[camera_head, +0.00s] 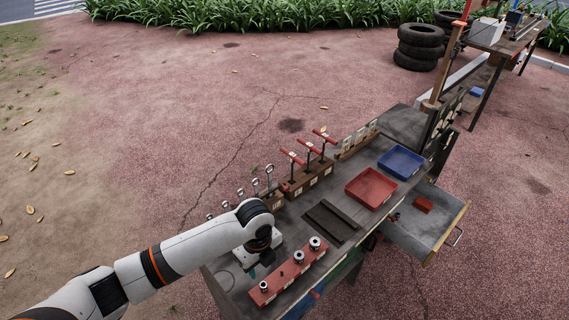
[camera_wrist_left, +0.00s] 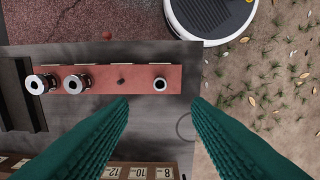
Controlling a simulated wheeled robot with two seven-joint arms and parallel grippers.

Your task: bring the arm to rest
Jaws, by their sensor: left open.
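My left arm comes in from the left in the head view and bends down over the near end of the cart's dark worktop (camera_head: 222,280). My left gripper (camera_head: 256,268) is low over that end, beside a red rack (camera_head: 283,275) with metal cylinders; the arm partly hides it. In the left wrist view, the two teal fingers of the left gripper (camera_wrist_left: 160,103) are wide apart with nothing between them. The red rack (camera_wrist_left: 140,79) lies beyond the fingertips, with two cylinders at its left, a small dark spot and one ring-topped piece at its right. My right gripper is not in view.
Red T-handled tools (camera_head: 308,145) and ring-topped pieces stand along the worktop's far side. A red tray (camera_head: 370,188) and a blue tray (camera_head: 401,162) lie farther along. An open drawer (camera_head: 425,235) juts out at the right. The paving (camera_head: 150,130) left of the cart is clear.

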